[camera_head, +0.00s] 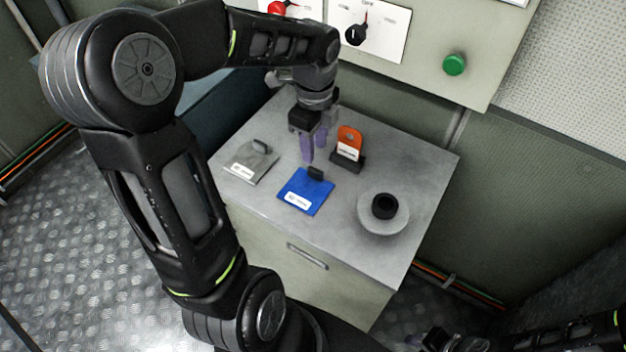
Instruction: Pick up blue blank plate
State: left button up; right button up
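The blue blank plate (299,191) lies flat on the grey cabinet top, with a black grip block on its far edge and a white label on its near edge. My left gripper (314,152) points down just behind the blue plate, above or near its black grip. Its two purple fingers are apart and nothing shows between them. Whether they touch the plate cannot be told. Part of my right arm shows at the bottom right; its gripper (452,342) is dark, at the picture's edge, and its fingers are unclear.
A grey plate (250,163) lies left of the blue one. An orange tag in a black stand (349,148) is close to the right of my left gripper. A round grey disc with a black knob (383,212) sits at the right. A control panel (430,40) rises behind.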

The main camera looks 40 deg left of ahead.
aim_at(316, 170)
pick_arm(q)
jog(key=shift+f, duration=1.3)
jog(key=f, duration=0.5)
jog(key=shift+d+f+p, duration=0.15)
jog(key=shift+d+p, duration=0.05)
jog(key=shift+p, duration=0.1)
jog(key=shift+c, duration=0.2)
grip_shut()
dwell(0.8)
